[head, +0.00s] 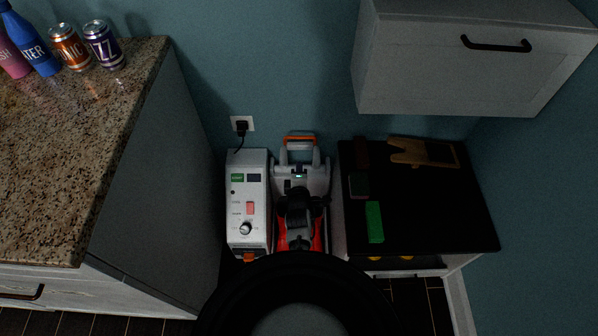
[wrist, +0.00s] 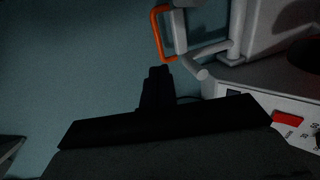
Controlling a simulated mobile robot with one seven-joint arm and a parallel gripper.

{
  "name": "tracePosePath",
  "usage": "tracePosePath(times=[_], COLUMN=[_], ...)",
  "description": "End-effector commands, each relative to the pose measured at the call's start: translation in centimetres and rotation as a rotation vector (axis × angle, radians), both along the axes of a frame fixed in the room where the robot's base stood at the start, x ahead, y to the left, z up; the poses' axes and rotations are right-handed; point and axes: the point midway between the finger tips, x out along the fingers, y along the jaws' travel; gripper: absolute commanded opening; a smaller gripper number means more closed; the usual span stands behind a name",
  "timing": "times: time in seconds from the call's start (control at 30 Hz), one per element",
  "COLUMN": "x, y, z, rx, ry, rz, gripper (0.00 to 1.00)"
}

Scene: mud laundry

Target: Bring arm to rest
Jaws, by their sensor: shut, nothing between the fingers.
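In the wrist view my gripper (wrist: 158,72) is black and points toward the blue wall. Its fingers are together with nothing held. The orange handle (wrist: 158,30) of a white machine stands just above the fingertips in that picture; I cannot tell how far apart they are. In the head view dark parts sit over the red and white machine (head: 318,180); I cannot clearly make out my gripper among them. A black round part of my own body covers the bottom middle of the head view.
A white control box (head: 248,205) with a red switch stands beside the machine, below a wall socket (head: 242,124). A granite counter (head: 100,150) with cans and bottles is at left. A black-topped cabinet (head: 430,220) holds a green block (head: 374,222). A wall cabinet (head: 450,75) overhangs.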

Motion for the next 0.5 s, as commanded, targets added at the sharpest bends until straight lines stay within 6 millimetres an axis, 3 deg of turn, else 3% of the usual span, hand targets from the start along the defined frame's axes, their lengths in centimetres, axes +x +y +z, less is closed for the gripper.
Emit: tracePosePath(times=[0.37, 0.5], x=[-0.6, 0.5], y=[0.1, 2.0], z=[0.3, 2.6], rx=[0.001, 0.045], ry=[-0.002, -0.047], rz=[0.001, 0.024], gripper=[0.00, 0.00])
